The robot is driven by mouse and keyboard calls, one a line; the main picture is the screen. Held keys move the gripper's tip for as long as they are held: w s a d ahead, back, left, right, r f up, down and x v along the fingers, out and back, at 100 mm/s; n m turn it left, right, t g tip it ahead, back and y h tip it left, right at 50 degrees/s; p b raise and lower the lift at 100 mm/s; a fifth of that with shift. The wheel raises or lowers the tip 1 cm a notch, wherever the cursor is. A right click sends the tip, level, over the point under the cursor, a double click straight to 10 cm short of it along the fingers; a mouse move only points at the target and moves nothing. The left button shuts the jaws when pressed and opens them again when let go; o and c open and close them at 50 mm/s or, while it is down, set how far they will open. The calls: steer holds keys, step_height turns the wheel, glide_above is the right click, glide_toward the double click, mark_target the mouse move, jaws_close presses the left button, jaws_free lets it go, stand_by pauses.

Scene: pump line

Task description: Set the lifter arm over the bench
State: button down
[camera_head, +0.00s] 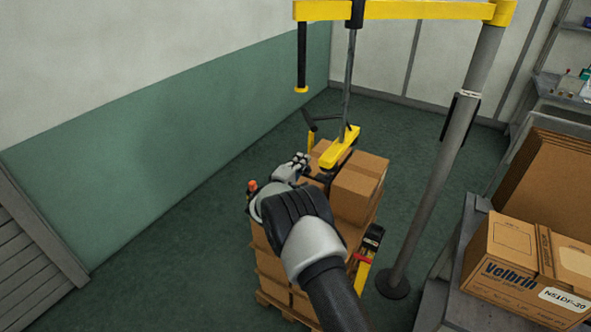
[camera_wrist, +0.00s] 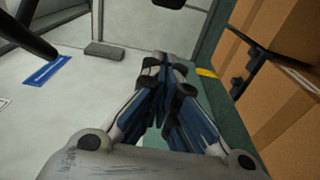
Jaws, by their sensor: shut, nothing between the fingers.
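The yellow lifter arm (camera_head: 420,10) runs level across the top of the head view from a grey post (camera_head: 435,190). A dark bar with a yellow end (camera_head: 302,60) hangs from its left end. A hoist line (camera_head: 348,80) hangs from the arm to a yellow lifting head (camera_head: 340,148) over stacked cartons. My gripper (camera_head: 296,162) is shut and empty, beside the cartons and left of the lifting head, apart from the hanging bar. Its closed fingers also show in the wrist view (camera_wrist: 165,80). The bench (camera_head: 455,270) is at right, partly cut off.
The carton stack (camera_head: 360,185) stands on a wooden pallet (camera_head: 275,308), partly hidden by my arm. A labelled carton (camera_head: 530,265) and flattened cardboard (camera_head: 550,180) sit at the right. Green floor (camera_head: 180,245) is clear at left. Cartons (camera_wrist: 275,110) fill the wrist view's right side.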

steer(key=s+d, duration=0.2)
steer(key=d, duration=0.1)
steer(key=shift+s+p, duration=0.3)
steer(key=shift+s, duration=0.05)
steer(key=shift+s, duration=0.1)
